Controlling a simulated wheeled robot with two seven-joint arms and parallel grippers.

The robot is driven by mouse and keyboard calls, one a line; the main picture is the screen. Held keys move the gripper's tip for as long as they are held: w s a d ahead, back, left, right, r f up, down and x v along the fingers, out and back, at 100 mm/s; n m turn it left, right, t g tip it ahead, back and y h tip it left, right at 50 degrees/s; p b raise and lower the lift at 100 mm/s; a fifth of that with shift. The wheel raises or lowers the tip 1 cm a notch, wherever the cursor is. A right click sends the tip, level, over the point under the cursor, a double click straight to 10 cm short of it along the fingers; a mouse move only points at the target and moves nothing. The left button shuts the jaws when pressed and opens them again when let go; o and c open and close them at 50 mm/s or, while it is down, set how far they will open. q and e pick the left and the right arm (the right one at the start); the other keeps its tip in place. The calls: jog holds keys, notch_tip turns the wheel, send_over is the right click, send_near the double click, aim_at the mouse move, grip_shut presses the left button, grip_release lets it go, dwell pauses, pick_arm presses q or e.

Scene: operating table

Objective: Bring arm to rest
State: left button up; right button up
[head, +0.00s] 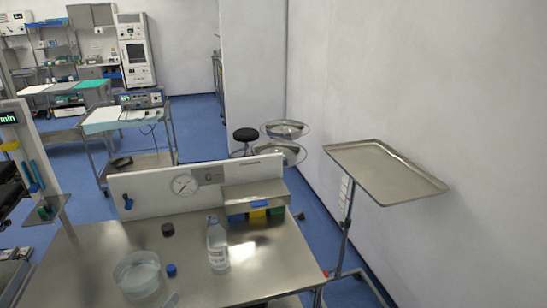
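Neither of my arms and neither gripper shows in the head view. Below me is a steel table (100,258). On it stands a clear bottle (217,245) with a label, upright. A clear round bowl (138,273) stands to its left near the front. A blue cap (171,270) lies between the bowl and the bottle. A dark round cap-like piece (168,229) lies farther back.
A white back panel (150,190) with a round gauge (184,185) borders the table's far edge. A steel box (254,193) sits at the back right. An empty tray stand (385,171) stands to the right by the wall. A cart (128,116) stands behind.

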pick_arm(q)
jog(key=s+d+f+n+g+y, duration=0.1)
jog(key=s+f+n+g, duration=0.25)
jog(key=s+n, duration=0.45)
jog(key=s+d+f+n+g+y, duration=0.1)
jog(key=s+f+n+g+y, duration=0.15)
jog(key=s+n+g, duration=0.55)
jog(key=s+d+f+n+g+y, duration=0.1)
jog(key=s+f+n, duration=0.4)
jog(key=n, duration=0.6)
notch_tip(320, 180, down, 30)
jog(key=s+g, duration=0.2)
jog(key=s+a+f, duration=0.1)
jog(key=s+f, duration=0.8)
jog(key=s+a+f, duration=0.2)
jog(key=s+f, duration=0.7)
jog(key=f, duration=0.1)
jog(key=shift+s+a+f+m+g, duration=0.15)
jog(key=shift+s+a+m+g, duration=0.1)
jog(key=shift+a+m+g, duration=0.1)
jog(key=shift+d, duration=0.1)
